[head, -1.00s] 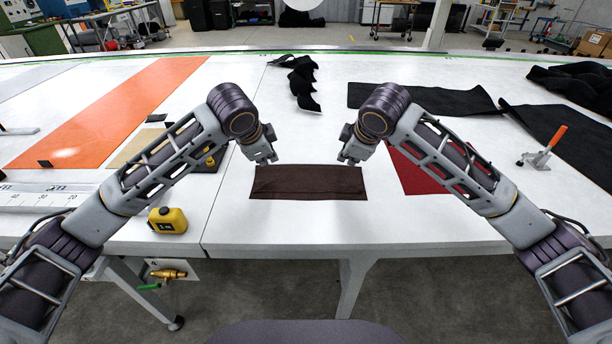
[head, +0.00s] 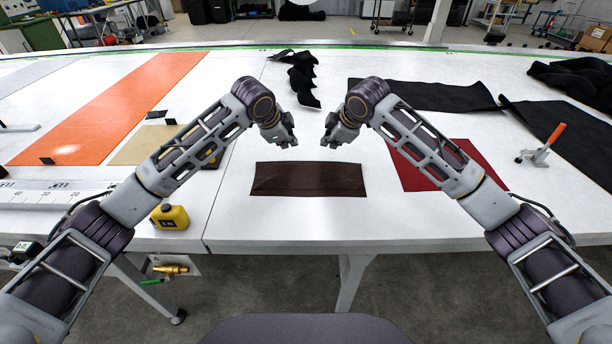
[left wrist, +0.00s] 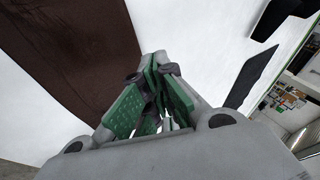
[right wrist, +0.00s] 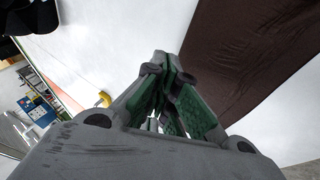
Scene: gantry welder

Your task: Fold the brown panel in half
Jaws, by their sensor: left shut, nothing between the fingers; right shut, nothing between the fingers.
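The brown panel (head: 308,179) lies on the white table in front of me as a wide, shallow rectangle, its long side running left to right. It looks folded over, with a long edge along the front and slight creases. It also shows in the left wrist view (left wrist: 75,50) and the right wrist view (right wrist: 250,60). My left gripper (head: 288,143) is above and behind the panel's middle, shut and empty. My right gripper (head: 328,143) is level with it, slightly to the right, also shut and empty. Neither touches the panel.
A red panel (head: 420,178) lies to the right under my right arm. A yellow tape measure (head: 169,217) sits at the front left. Orange cloth (head: 120,105) lies at left, black cloth (head: 425,95) behind. A toggle clamp (head: 541,148) stands at right. Table in front of the panel is clear.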

